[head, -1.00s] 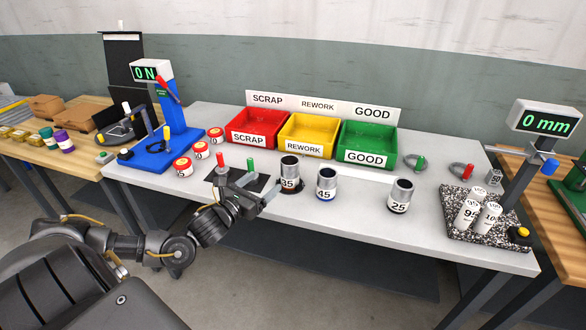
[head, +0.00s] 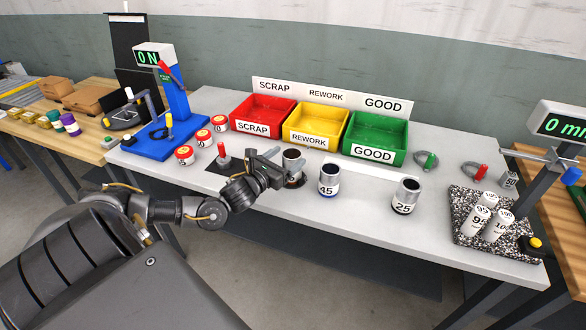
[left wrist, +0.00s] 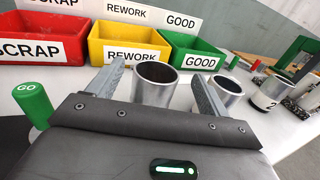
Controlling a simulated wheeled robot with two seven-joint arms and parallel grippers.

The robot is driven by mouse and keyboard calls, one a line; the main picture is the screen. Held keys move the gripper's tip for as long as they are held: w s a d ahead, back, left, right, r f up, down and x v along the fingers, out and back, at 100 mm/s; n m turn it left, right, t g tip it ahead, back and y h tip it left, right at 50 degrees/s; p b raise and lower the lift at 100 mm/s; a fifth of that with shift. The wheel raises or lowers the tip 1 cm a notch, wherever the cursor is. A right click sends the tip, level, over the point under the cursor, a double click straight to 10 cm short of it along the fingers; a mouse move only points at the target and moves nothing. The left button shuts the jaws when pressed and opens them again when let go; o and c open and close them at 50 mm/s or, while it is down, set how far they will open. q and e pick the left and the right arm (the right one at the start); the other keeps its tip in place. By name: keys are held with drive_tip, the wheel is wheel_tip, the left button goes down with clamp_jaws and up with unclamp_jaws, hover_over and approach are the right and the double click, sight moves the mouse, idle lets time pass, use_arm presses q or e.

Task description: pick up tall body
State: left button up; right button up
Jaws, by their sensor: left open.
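Three grey metal cylinders with number labels stand in a row on the grey table. I cannot tell for certain which one is the tall body. The leftmost (head: 293,167) has a dark base; the middle one, marked 45 (head: 328,180), has a blue base; the right one is marked 25 (head: 406,196). My left gripper (head: 279,163) is open beside the leftmost cylinder and partly hides it. In the left wrist view that cylinder (left wrist: 154,84) shows between the spread fingers, and the 45 cylinder (left wrist: 228,85) lies beyond the right finger. My right gripper is not in view.
Red scrap (head: 262,115), yellow rework (head: 315,124) and green good (head: 377,138) bins stand behind the cylinders. A red peg (head: 223,153) and a green peg (left wrist: 32,102) are near the gripper. A gauge stand on a speckled base (head: 470,235) is at right.

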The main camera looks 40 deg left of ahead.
sight(298, 150)
use_arm(q)
drive_tip(key=w, duration=0.1)
drive_tip(key=w+p, duration=0.1)
drive_tip(key=w, duration=0.2)
drive_tip(key=shift+w+a+f+p, duration=0.15)
drive_tip(key=shift+a+f+p, duration=0.05)
drive_tip(key=shift+f+p, duration=0.1)
drive_tip(key=shift+w+f, duration=0.1)
drive_tip(key=shift+w, duration=0.3)
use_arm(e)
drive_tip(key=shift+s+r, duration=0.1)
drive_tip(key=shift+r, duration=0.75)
use_arm(q)
drive_tip(key=c, duration=1.4)
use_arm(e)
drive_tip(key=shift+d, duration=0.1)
